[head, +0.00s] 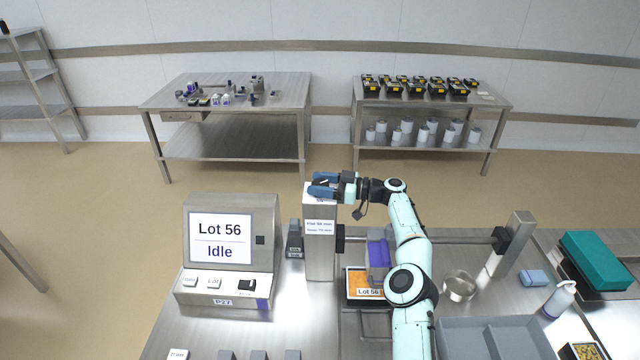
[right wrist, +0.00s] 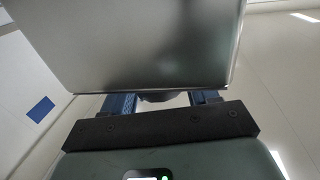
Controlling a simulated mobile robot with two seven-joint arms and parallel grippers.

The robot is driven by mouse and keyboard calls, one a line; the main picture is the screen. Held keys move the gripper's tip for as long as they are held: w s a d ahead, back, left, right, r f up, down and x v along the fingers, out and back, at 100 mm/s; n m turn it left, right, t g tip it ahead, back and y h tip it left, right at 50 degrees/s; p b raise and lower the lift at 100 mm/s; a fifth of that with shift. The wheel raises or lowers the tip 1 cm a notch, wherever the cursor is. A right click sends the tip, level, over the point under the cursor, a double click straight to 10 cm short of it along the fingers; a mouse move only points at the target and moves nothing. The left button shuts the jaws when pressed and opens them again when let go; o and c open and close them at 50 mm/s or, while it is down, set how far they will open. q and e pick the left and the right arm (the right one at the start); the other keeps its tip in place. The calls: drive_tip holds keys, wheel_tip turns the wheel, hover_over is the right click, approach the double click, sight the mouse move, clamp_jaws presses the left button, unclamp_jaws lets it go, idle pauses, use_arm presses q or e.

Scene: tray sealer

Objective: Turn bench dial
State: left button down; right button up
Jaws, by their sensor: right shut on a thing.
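My right gripper (head: 326,187) is at the top of an upright steel post (head: 320,255) with small printed labels, on the bench left of centre. In the right wrist view its two blue fingers (right wrist: 162,101) reach to the edge of a steel housing (right wrist: 150,45). Between them shows part of a dark rounded thing (right wrist: 162,97), which I take for the bench dial, and the gripper is shut on it. Most of the dial is hidden by the housing and fingers, so its setting cannot be read. My left gripper is not in view.
A console (head: 228,250) reading "Lot 56 Idle" stands left of the post. An orange-filled tray labelled Lot 56 (head: 366,297) lies close to my right arm. A steel ring (head: 459,286), grey bin (head: 490,328) and teal box (head: 597,259) are to the right.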

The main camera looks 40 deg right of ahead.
drive_tip(key=o, duration=1)
drive_tip(key=shift+f, duration=0.25)
drive_tip(key=shift+c, duration=0.2)
drive_tip(key=shift+r, duration=0.1)
drive_tip(key=shift+s+d+r, duration=0.1)
drive_tip(key=shift+s+d, duration=0.25)
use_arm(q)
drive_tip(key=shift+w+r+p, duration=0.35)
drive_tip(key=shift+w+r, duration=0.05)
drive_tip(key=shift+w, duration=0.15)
use_arm(e)
drive_tip(key=v, duration=1.2)
drive_tip(key=shift+s, duration=0.2)
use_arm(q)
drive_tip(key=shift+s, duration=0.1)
use_arm(e)
drive_tip(key=shift+d, duration=0.1)
